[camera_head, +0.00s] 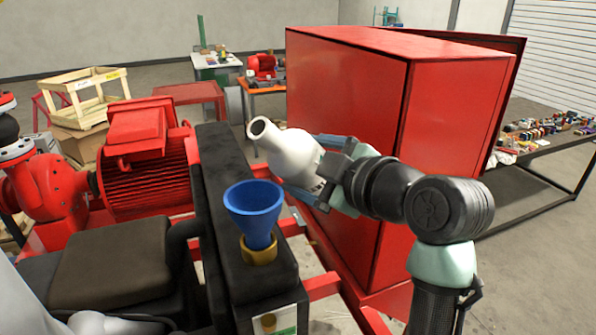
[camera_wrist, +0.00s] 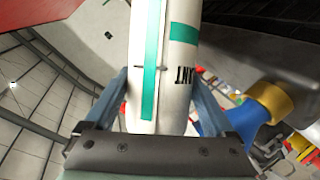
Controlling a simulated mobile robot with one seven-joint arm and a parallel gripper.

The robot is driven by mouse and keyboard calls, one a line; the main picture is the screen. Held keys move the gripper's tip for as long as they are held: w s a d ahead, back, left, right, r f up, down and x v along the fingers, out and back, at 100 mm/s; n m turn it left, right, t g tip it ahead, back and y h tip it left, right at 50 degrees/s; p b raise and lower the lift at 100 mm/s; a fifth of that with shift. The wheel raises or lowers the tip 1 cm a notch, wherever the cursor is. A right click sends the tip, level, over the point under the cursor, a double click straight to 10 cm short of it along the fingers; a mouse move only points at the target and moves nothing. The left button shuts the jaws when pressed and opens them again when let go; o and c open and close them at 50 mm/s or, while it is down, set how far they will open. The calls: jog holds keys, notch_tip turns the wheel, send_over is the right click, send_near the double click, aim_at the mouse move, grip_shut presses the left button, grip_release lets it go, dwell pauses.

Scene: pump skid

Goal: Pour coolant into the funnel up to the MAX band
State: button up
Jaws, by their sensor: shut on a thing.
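A white coolant bottle (camera_head: 290,152) is held in my gripper (camera_head: 318,170), tilted, with its open mouth pointing up and to the left. The bottle also shows in the wrist view (camera_wrist: 178,60), with a green stripe and part of a label, between the two fingers. A blue funnel (camera_head: 254,208) stands upright in a brass-coloured neck (camera_head: 259,250) on a black tank (camera_head: 235,278). The bottle mouth is above and behind the funnel, apart from it. The funnel appears at the right of the wrist view (camera_wrist: 245,117). No liquid stream shows. A small green-and-white gauge (camera_head: 283,320) is partly cut off; its band is unreadable.
A large red cabinet (camera_head: 345,130) stands right behind my gripper. A red motor (camera_head: 146,160) and red frame lie left of the tank. A table with many small items (camera_head: 545,135) is at the far right. Open air lies above the funnel.

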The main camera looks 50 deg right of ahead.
aim_at(315, 144)
jog(key=shift+s+d+r+n+t+h+b, duration=0.1)
jog(key=shift+d+r+n+t+h+b, duration=0.15)
jog(key=shift+n+b, duration=0.4)
jog(key=shift+w+d+r+n+h+b, duration=0.1)
jog(key=shift+d+r+n+h+b, duration=0.15)
jog(key=shift+b, duration=0.65)
jog(key=shift+s+d+r+n+t+h+b, duration=0.15)
jog(key=shift+r+n+b, duration=0.25)
jog(key=shift+b, duration=0.4)
dwell(2.6)
jog(key=shift+d+r+n+h+b, duration=0.3)
jog(key=shift+r+n+b, duration=0.35)
jog(key=shift+b, duration=0.3)
dwell(2.1)
